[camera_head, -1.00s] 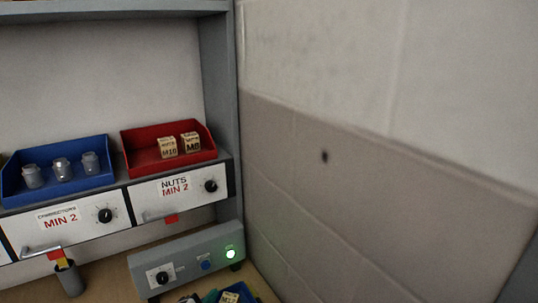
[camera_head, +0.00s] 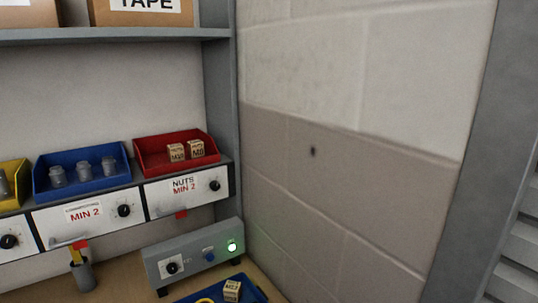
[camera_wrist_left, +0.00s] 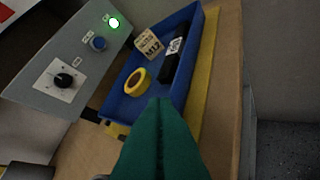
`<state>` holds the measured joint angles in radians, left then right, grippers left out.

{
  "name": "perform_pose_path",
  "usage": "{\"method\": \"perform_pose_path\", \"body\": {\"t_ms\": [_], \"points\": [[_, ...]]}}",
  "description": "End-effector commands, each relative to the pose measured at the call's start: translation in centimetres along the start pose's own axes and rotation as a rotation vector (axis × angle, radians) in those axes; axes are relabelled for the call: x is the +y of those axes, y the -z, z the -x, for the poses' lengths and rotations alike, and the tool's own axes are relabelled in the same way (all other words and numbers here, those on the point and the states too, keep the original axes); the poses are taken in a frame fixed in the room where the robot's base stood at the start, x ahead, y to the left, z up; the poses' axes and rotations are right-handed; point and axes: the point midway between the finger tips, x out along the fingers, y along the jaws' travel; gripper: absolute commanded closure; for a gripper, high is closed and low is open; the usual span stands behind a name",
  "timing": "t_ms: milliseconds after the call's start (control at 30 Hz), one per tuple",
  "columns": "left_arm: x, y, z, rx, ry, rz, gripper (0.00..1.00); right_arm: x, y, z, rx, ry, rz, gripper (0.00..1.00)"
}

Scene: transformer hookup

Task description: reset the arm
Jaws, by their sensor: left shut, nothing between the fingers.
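My left gripper (camera_wrist_left: 158,105) shows only in the left wrist view. Its green fingers are shut with nothing between them, and their tips are in front of the near end of a blue tray (camera_wrist_left: 193,75). The tray holds a yellow tape roll (camera_wrist_left: 137,81), a wooden block marked M12 (camera_wrist_left: 148,43) and a dark labelled item (camera_wrist_left: 176,45). In the head view the tray (camera_head: 262,295) is cut off at the bottom edge. Neither gripper shows in the head view.
A grey control box (camera_head: 195,252) with a lit green lamp stands beside the tray. Behind it is a shelf with a red bin (camera_head: 146,155) and a blue bin (camera_head: 40,185) above white drawers (camera_head: 187,190). A block wall (camera_head: 350,90) closes off the right side.

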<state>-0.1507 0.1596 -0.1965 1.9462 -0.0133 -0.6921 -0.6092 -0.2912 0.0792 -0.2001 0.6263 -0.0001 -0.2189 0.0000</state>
Motion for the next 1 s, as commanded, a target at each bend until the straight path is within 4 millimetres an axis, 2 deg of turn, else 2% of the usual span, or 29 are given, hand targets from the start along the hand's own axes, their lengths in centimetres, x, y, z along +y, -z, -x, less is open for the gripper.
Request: {"method": "perform_pose_path", "body": {"t_ms": [167,400,867,1000], "points": [[-2.7,2.5,3.9,0.143,0.098,0.166,1.00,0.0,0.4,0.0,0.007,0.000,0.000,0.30],[-6.0,5.7,10.5,0.378,0.206,0.401,1.00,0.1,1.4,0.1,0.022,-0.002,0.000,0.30],[-9.4,8.8,21.5,0.740,0.284,0.692,1.00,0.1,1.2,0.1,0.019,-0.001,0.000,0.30],[-10.8,10.2,19.3,0.749,0.290,0.688,1.00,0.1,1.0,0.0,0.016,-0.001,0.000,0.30]]}}
